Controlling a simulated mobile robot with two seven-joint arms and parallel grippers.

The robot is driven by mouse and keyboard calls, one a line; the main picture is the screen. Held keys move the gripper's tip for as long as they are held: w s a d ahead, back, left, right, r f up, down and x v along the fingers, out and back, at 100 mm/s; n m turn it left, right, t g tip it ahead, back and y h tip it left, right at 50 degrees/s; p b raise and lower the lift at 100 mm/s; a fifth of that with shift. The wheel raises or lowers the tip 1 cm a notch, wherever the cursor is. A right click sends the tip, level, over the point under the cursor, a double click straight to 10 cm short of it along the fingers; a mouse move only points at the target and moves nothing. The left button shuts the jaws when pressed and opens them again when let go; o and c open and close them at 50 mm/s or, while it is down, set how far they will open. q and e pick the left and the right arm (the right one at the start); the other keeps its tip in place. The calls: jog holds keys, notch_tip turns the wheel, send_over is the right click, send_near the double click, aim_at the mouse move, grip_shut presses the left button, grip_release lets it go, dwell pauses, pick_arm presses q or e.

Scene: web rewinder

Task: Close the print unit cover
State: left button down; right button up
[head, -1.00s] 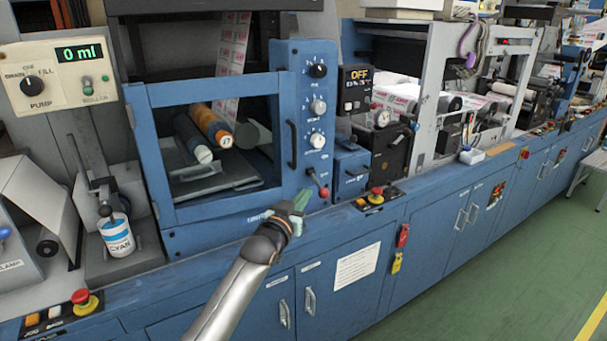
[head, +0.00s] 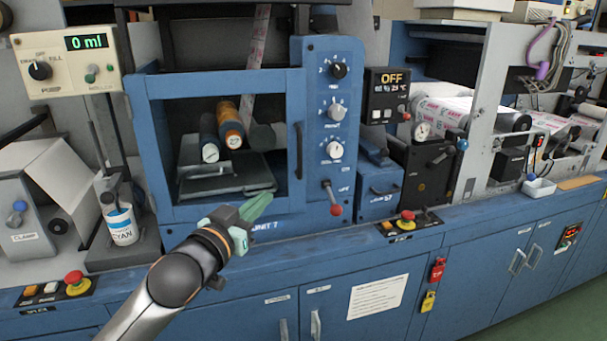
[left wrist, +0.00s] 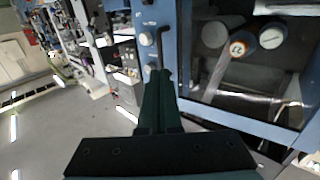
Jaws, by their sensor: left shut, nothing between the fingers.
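The print unit cover (head: 220,82) is a blue frame around a large window, with a dark upright handle (head: 299,150) on its right side. It stands upright at the front of the print unit; I cannot tell whether it is fully shut. In the left wrist view the cover's frame (left wrist: 184,45) runs down the right half. My left gripper (head: 268,200) has green fingers, shut and empty. It is in front of the cover's lower right part, below the handle, and I see no clear contact. Its fingers also show in the left wrist view (left wrist: 160,78). My right gripper is out of view.
A blue panel with knobs (head: 335,110) and a red-tipped lever (head: 335,208) stands right of the cover. Rollers (head: 229,125) show behind the window. Emergency buttons (head: 406,216) sit on the front ledge.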

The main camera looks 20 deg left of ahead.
pick_arm(q)
jog(key=p, duration=0.2)
send_near(299, 167)
jog(key=w, duration=0.6)
jog(key=shift+w+d+f, duration=0.1)
jog(key=shift+w+d, duration=0.3)
jog(key=shift+w, duration=0.1)
